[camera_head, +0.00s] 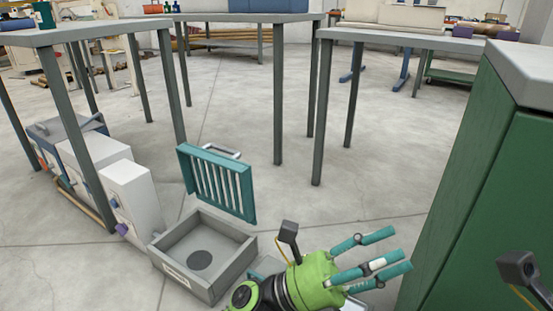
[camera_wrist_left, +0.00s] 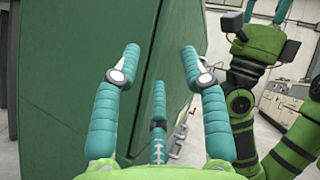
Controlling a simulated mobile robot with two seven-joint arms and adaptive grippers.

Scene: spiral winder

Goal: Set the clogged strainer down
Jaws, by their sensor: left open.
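I cannot make out a clogged strainer in either view. A grey open-topped box (camera_head: 233,277) stands on the floor with a dark round spot inside and a label on its front. Its teal slatted lid (camera_head: 218,182) stands raised at the back. My left gripper (camera_head: 393,252) is right of the box, fingers spread and pointing right, with nothing between them. In the left wrist view it also shows open (camera_wrist_left: 160,60), facing a green surface. My right gripper (camera_wrist_left: 262,15) shows at the top right of the wrist view, its fingertips cut off.
A green cabinet (camera_head: 480,190) with a grey top fills the right side, close to my left fingers. White boxes (camera_head: 132,198) stand left of the grey box, near a table (camera_head: 75,36). More tables stand behind. The concrete floor (camera_head: 390,180) between is clear.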

